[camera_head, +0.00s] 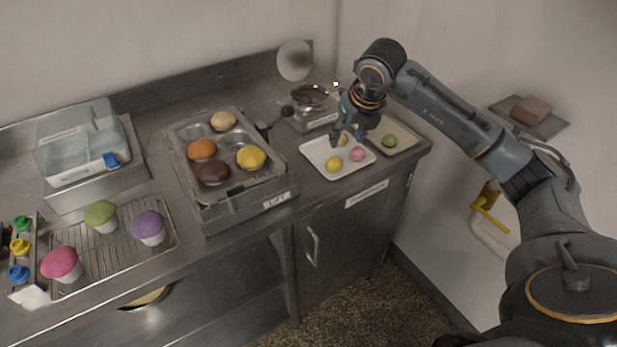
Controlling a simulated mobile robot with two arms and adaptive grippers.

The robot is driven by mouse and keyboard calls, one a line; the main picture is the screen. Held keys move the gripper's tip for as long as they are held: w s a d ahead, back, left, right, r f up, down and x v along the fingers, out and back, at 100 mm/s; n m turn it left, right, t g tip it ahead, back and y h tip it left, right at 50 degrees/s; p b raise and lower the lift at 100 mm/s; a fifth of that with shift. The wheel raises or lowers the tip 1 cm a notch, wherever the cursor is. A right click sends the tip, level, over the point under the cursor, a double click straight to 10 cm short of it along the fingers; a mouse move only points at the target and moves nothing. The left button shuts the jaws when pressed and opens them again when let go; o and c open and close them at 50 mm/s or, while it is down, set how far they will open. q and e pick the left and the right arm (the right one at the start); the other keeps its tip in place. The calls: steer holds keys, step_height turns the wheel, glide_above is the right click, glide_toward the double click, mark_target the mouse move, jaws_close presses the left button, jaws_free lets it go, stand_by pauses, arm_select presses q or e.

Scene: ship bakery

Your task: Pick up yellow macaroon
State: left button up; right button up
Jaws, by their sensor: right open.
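A small yellow macaroon (334,164) lies on a white square plate (318,146) toward the right of the counter. A pink macaroon (357,154) lies to its right on the same plate, and a tan one (343,139) sits behind, partly hidden by my gripper. My right gripper (347,138) is open and points down over the back of the plate, behind the yellow macaroon and apart from it. Whether its fingers touch the tan macaroon, I cannot tell. My left gripper is not in view.
A second plate (405,139) with a green macaroon (389,141) stands at the right. A muffin tin (238,178) on a metal stand is left of the plates. A bowl of chocolate (311,97) stands behind. A cooling rack (123,249) with cupcakes and a clear box (80,138) are farther left.

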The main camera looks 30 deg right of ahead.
steer(key=p, duration=0.1)
glide_toward(336, 161)
steer(key=x, duration=0.3)
steer(key=shift+r, duration=0.1)
steer(key=shift+p+x, duration=0.7)
steer(key=shift+x, duration=0.55)
steer(key=p+x, duration=0.1)
steer(key=x, duration=0.2)
steer(key=shift+w+f, duration=0.1)
steer(key=shift+f, duration=0.25)
steer(key=shift+w+f, duration=0.1)
steer(key=shift+f, duration=0.2)
steer(key=c, duration=0.4)
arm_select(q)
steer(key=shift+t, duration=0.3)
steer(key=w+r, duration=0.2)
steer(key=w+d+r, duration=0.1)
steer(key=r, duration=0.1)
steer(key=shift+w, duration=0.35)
arm_select(e)
steer(key=shift+c, duration=0.2)
